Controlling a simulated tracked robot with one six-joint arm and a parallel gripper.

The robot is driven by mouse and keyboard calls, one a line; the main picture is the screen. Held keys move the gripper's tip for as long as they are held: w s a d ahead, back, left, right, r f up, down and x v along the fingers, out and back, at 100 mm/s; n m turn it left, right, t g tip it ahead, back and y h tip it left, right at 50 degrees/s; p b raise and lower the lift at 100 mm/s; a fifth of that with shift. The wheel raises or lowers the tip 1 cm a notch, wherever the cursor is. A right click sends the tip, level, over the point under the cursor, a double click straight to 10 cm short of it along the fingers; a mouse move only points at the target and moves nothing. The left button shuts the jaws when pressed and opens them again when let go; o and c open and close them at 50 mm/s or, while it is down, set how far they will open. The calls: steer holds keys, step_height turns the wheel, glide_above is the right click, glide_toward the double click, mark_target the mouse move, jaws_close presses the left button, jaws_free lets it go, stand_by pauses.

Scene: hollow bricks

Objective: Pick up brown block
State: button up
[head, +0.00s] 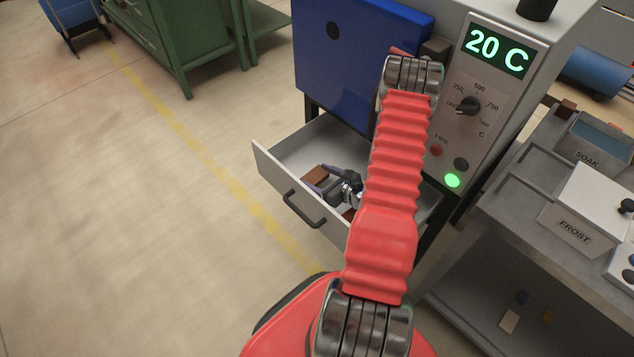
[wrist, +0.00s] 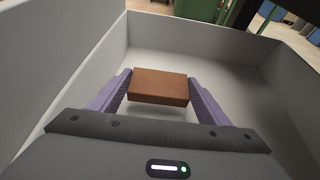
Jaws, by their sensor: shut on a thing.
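The brown block (wrist: 160,86) sits between the two purple fingers of my gripper (wrist: 160,92) in the wrist view, inside the open drawer. My gripper is shut on the block, one finger at each short end. A shadow shows on the drawer floor below the block; I cannot tell how far it is off the floor. In the head view the block (head: 316,174) shows at the tip of my gripper (head: 322,182), within the drawer (head: 290,200). My red arm hides the right part of the drawer.
The drawer's walls (wrist: 70,70) surround my gripper. Above the drawer is a blue door (head: 350,70) with a control panel (head: 480,100) reading 20 C. A bench with SOAK and FROST boxes (head: 575,225) stands right. Floor at left is clear.

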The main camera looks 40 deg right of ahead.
mark_target(318, 178)
steer(key=shift+r, duration=3.4)
